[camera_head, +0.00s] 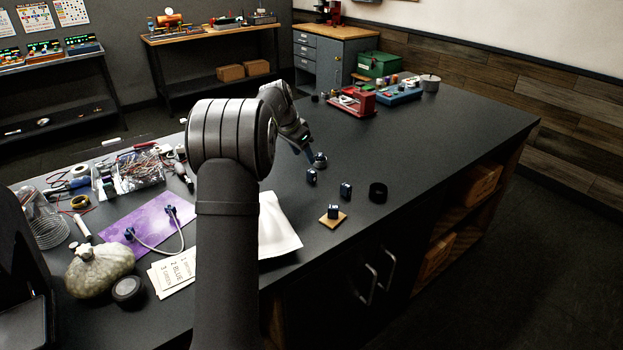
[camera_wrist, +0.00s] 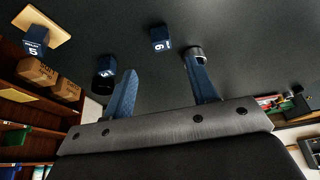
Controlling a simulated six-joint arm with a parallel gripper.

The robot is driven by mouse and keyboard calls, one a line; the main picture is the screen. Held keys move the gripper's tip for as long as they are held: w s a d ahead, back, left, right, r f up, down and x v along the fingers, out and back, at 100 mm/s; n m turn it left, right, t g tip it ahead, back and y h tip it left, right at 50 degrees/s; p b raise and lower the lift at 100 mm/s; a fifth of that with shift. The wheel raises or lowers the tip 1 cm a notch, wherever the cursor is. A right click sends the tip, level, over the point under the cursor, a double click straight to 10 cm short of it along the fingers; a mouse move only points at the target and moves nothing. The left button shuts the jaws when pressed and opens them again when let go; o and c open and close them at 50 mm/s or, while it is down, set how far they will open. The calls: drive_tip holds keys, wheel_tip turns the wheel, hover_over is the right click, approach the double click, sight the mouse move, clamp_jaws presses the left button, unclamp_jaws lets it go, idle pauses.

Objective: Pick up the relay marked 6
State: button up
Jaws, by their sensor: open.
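In the wrist view, a dark blue relay marked 6 (camera_wrist: 160,38) stands on the black bench, ahead of the gap between my fingers. It appears to be the small blue block (camera_head: 311,177) in the head view. My gripper (camera_wrist: 160,66) is open and empty, with one blue finger on each side and the relay beyond the tips. In the head view my gripper (camera_head: 313,152) is low over the bench, just behind the relay; my arm hides part of the bench.
A relay marked 5 (camera_wrist: 36,40) sits on a wooden pad (camera_head: 325,221). Another blue relay (camera_head: 346,190) stands near a black ring (camera_head: 377,193). A small round metallic piece (camera_wrist: 195,52) is close to one fingertip.

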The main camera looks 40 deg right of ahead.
sight(312, 171)
drive_tip(key=x, duration=0.9)
drive_tip(key=shift+w+d+f, duration=0.15)
drive_tip(key=shift+d+f, duration=0.05)
drive_tip(key=shift+f, duration=0.15)
drive_tip(key=c, duration=1)
drive_tip(key=shift+r, duration=0.1)
drive_tip(key=shift+c, duration=0.2)
